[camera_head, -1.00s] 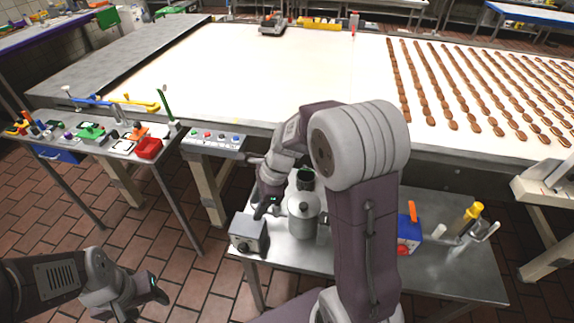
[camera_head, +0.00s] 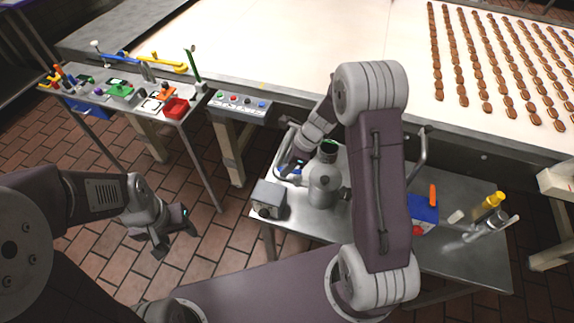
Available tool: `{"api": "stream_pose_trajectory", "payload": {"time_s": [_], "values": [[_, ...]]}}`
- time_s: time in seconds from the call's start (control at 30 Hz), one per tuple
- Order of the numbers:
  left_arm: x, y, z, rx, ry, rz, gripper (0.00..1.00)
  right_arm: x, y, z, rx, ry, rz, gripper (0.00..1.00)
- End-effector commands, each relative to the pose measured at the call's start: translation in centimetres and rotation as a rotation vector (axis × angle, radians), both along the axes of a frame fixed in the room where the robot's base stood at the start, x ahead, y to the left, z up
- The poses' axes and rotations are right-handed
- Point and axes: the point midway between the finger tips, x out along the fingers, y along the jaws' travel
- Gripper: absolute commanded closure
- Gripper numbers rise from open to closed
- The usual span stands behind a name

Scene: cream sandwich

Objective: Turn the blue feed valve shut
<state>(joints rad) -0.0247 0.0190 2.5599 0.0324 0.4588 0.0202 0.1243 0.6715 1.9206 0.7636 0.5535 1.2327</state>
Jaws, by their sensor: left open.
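A small blue part (camera_head: 288,171), which looks like the feed valve's handle, shows at the left of the steel cart, behind the grey box and beside the silver pot (camera_head: 324,186). My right gripper (camera_head: 296,168) is right at this blue part, pointing down. Its fingers are small and dark, and I cannot tell whether they touch or grip it. My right forearm hides part of the cart. My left gripper (camera_head: 176,243) is open and empty over the floor, left of the cart and well apart from the valve.
A grey box with a knob (camera_head: 268,199) stands on the cart's front left corner. A blue box (camera_head: 424,210) with an orange lever and yellow-capped bottle (camera_head: 489,204) are on its right. A button panel (camera_head: 241,104) and tool table (camera_head: 140,98) lie left. The conveyor (camera_head: 290,50) runs behind.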

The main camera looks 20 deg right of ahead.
Motion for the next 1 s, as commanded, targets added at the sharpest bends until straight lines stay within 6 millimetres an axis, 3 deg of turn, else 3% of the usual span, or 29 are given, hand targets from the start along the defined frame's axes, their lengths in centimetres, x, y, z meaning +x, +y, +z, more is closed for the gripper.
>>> {"api": "stream_pose_trajectory", "payload": {"time_s": [0.27,0.43,0.77,1.0], "values": [[0.0,0.0,0.0,0.0,0.0,0.0,0.46,0.1,0.2,-0.4,0.0,0.0,0.001,0.62],[0.0,0.0,0.0,0.0,0.0,0.0,0.46,0.1,0.1,-0.3,0.0,0.0,0.001,1.0],[0.0,0.0,0.2,0.0,0.0,0.0,0.46,0.0,0.2,-0.2,-0.001,-0.001,0.024,1.0],[0.0,0.0,1.0,0.0,0.0,0.0,0.46,-0.4,0.3,-0.1,-0.001,-0.002,0.149,1.0]]}}
